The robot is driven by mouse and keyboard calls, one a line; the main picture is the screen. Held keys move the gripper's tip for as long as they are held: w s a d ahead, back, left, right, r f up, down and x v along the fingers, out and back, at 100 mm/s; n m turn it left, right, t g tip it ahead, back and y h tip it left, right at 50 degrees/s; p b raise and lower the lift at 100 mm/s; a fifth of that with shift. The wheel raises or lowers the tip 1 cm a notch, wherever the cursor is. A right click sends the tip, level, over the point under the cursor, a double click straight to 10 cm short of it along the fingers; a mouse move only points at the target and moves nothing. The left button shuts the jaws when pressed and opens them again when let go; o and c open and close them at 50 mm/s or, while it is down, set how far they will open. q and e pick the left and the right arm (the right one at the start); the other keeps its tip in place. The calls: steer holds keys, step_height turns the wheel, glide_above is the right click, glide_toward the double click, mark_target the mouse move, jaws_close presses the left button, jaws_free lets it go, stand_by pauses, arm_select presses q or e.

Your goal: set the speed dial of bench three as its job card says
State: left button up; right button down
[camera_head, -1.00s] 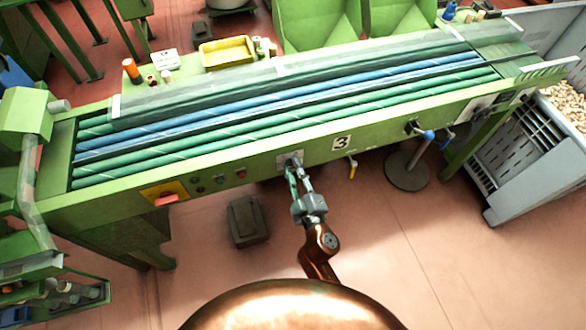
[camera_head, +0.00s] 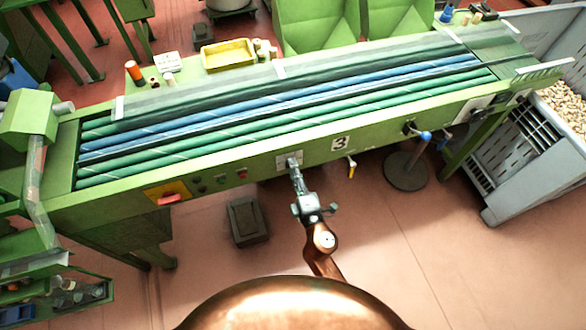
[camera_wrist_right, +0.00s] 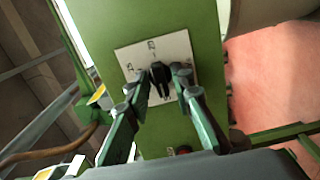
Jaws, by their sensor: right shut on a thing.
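My right gripper (camera_head: 295,172) reaches to the front of the green bench (camera_head: 222,192) marked with a number 3 plate (camera_head: 341,143). In the right wrist view its two fingers (camera_wrist_right: 161,82) are shut on the black speed dial (camera_wrist_right: 160,78), one on each side. The dial sits on a pale scale plate (camera_wrist_right: 131,59) with printed marks around it, too small to read surely. The plate also shows in the head view (camera_head: 284,161), where the gripper covers the dial. A small white card (camera_head: 167,61) with unreadable print stands behind the rollers. My left gripper is out of view.
A red-on-yellow switch (camera_head: 170,198) and small buttons (camera_head: 221,178) lie left of the dial on the panel. A dark box (camera_head: 247,221) stands on the floor below.

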steer(key=shift+a, duration=0.1)
stand_by(0.4)
steer(key=c, duration=2)
jaws_free()
steer(key=v, duration=1.2)
steer(key=shift+s, duration=0.1)
